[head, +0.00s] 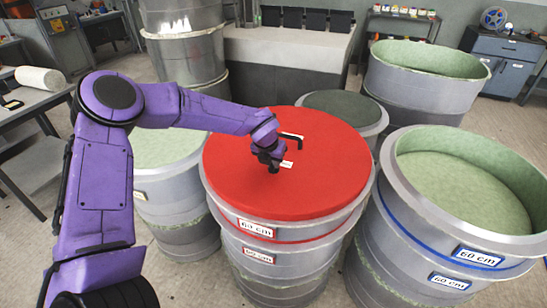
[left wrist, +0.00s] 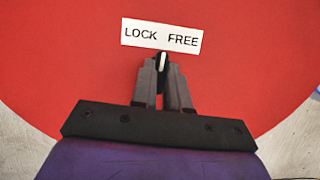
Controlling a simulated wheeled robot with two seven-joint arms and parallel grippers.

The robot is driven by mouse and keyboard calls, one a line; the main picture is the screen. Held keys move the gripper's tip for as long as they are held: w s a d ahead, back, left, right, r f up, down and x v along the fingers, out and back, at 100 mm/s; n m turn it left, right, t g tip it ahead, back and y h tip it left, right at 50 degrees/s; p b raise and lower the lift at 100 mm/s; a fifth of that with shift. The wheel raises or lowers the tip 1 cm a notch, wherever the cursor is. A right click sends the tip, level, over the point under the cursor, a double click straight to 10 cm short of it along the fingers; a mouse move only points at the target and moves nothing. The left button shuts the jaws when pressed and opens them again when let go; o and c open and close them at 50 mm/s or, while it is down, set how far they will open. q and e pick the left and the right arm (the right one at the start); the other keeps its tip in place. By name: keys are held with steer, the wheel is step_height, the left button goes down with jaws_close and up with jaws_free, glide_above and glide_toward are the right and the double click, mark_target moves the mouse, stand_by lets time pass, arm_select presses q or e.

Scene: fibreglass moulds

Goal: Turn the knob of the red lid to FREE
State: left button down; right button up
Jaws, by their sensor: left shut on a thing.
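The red lid (head: 330,185) lies flat on a grey mould marked 60 cm in the head view; its red surface fills most of the left wrist view (left wrist: 60,70). A white label (left wrist: 161,36) on it reads LOCK on the left and FREE on the right. Just below the label is the small dark knob (left wrist: 162,62) with a white mark, which points up roughly between the two words. My left gripper (head: 271,166) reaches down onto the lid, and its fingers (left wrist: 162,75) are shut on the knob. The fingers hide the knob's lower part. My right gripper is not in view.
Open green-lined moulds stand close by at the right (head: 470,180) and back right (head: 425,75). A dark-topped mould (head: 345,105) is behind the lid. A table (head: 40,110) is at left.

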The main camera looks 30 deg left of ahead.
arm_select(q)
steer(key=m+p, duration=0.1)
steer(key=m+h+p, duration=0.1)
steer(key=m, duration=0.1)
steer(key=shift+a+r+m, duration=0.15)
steer(key=shift+m, duration=0.15)
steer(key=shift+m+h, duration=0.6)
steer(key=shift+m, duration=0.5)
steer(key=shift+a+m+g+h, duration=0.1)
steer(key=shift+m+g+h, duration=0.25)
steer(key=shift+m, duration=0.65)
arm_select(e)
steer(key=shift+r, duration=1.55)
arm_select(q)
steer(key=shift+m, duration=0.3)
steer(key=c, duration=1.1)
jaws_free()
steer(key=b+v, duration=0.2)
steer(key=v, duration=0.8)
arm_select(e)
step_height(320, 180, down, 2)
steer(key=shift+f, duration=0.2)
